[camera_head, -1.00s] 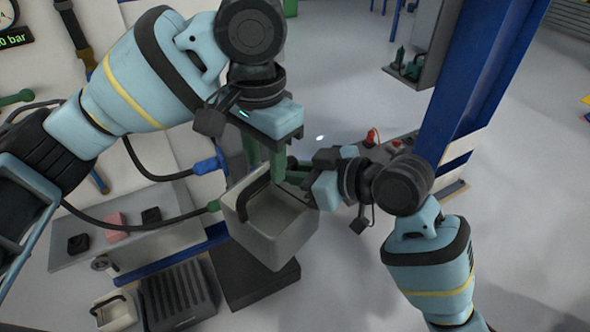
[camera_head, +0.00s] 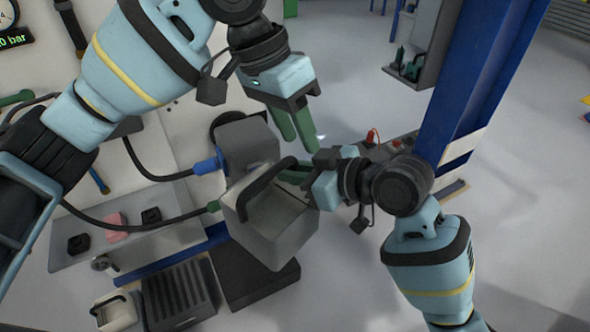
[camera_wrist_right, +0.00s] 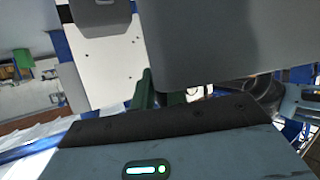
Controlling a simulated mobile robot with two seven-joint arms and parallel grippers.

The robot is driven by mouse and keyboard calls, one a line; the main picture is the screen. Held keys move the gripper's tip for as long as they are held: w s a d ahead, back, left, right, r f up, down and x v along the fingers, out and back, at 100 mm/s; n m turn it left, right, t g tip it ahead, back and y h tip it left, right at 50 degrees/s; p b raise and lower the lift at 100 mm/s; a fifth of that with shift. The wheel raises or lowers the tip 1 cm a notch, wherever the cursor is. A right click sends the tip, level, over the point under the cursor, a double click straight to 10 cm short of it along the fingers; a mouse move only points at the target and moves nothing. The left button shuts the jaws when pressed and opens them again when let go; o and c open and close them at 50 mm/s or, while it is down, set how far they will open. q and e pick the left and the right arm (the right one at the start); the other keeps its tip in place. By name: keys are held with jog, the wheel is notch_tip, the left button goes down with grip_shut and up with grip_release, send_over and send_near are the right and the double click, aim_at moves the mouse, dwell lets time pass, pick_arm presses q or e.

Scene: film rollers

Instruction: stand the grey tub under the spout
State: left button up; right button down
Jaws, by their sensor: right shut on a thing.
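The grey tub (camera_head: 275,235), with a black arched handle, is held up in front of the grey machine box (camera_head: 247,147), slightly tilted. My right gripper (camera_head: 292,175) is shut on its upper rim from the right. In the right wrist view the tub (camera_wrist_right: 235,40) fills the upper right. My left gripper (camera_head: 296,126) is above the tub and apart from it. Its two green fingers look slightly apart with nothing between them. I cannot make out the spout for certain; the left arm covers part of that area.
A black flat block (camera_head: 255,277) lies below the tub, beside a dark ribbed tray (camera_head: 178,293). A small pale tub (camera_head: 116,313) stands at the lower left. Hoses with a blue connector (camera_head: 207,166) run to the machine. A blue post (camera_head: 480,90) rises at right.

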pick_arm(q)
jog(key=w+f+n+t+h, duration=0.1)
jog(key=w+f+t+h, duration=0.5)
jog(key=w+h, duration=0.5)
jog(key=a+f+n+t+y, duration=0.3)
jog(key=a+f, duration=0.3)
jog(key=f, duration=0.4)
jog(key=a+f+n+t+y, duration=0.3)
jog(key=a+f, duration=0.2)
jog(key=f, duration=0.4)
jog(key=s+a+f+n+g+y, duration=0.1)
jog(key=s+a+f+y, duration=0.1)
jog(key=s+f, duration=0.6)
jog(key=s+a+f+y, duration=0.2)
jog(key=s+f, duration=0.6)
jog(key=f, duration=0.1)
jog(key=s+a+f+g+y, duration=0.1)
jog(key=s+f, duration=0.2)
jog(key=s, duration=0.7)
jog(key=s+a+f+y, duration=0.2)
jog(key=s+f, duration=0.1)
jog(key=s, duration=0.7)
jog(key=shift+f+g, duration=0.25)
jog(key=shift+g, duration=0.15)
